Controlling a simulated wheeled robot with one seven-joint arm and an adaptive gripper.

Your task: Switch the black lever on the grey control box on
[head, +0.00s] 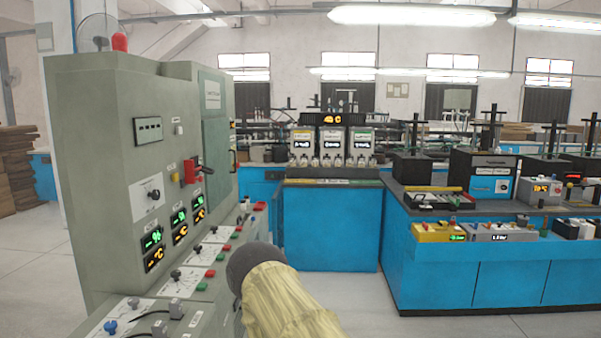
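The grey control box (95,135) stands tall at the left, with a sloped lower desk in front. A red block (189,171) with a dark lever-like handle (207,170) sticks out from the upright face; its position, on or off, is too small to tell. A small black knob or lever (153,194) sits on a white plate to its left. More dark knobs sit on the sloped desk. A pale yellow part with a dark rounded end, seemingly my arm, rises at bottom centre and covers part of the desk edge. No gripper fingers show.
A blue cabinet (330,230) with metered units stands at the centre back. A long blue bench (480,262) with battery equipment fills the right. Grey floor (410,325) shows in front of it. A red lamp (119,42) tops the control box.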

